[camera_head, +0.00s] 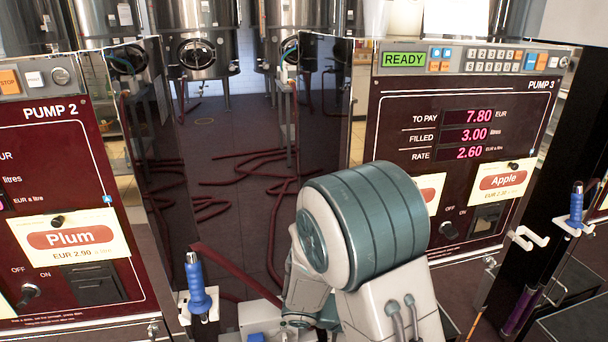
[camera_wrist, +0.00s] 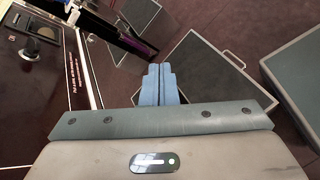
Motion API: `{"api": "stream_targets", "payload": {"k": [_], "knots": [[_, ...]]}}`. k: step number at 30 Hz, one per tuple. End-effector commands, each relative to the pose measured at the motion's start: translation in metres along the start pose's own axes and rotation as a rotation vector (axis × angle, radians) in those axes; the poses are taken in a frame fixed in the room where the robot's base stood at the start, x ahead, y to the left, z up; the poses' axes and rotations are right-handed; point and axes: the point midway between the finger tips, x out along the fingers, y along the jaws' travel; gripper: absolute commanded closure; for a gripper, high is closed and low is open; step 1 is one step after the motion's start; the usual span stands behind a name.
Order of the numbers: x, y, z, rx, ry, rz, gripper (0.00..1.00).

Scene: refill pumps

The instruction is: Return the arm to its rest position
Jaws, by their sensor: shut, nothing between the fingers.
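My arm (camera_head: 365,225) stands bent in the lower middle of the head view, in front of the pumps. Its large teal joint covers the lower left part of Pump 3 (camera_head: 405,133). My gripper does not show in the head view. In the wrist view my gripper (camera_wrist: 159,72) has its two blue fingers together, with nothing between them. The fingers are over the dark floor area beside a pump front (camera_wrist: 35,95) and touch nothing that I can see.
Pump 2 (camera_head: 60,115), labelled Plum, stands at the left. Blue-handled nozzles hang by Pump 2 (camera_head: 197,285) and at the far right (camera_head: 576,205). Dark flat platforms (camera_wrist: 205,70) lie below my gripper. Steel tanks (camera_head: 196,45) and red hoses (camera_head: 250,165) are behind.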

Motion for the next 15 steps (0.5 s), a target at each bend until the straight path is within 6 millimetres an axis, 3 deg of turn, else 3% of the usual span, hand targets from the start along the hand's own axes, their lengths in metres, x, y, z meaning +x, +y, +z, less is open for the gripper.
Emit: {"api": "stream_targets", "payload": {"k": [1, 3, 15], "knots": [[-0.004, 0.003, 0.019, 0.06, 0.02, -0.074, 1.0], [-0.007, 0.002, 0.038, 0.132, 0.047, -0.171, 1.0], [-0.055, -0.004, 0.122, 0.568, 0.288, -0.641, 1.0]]}}
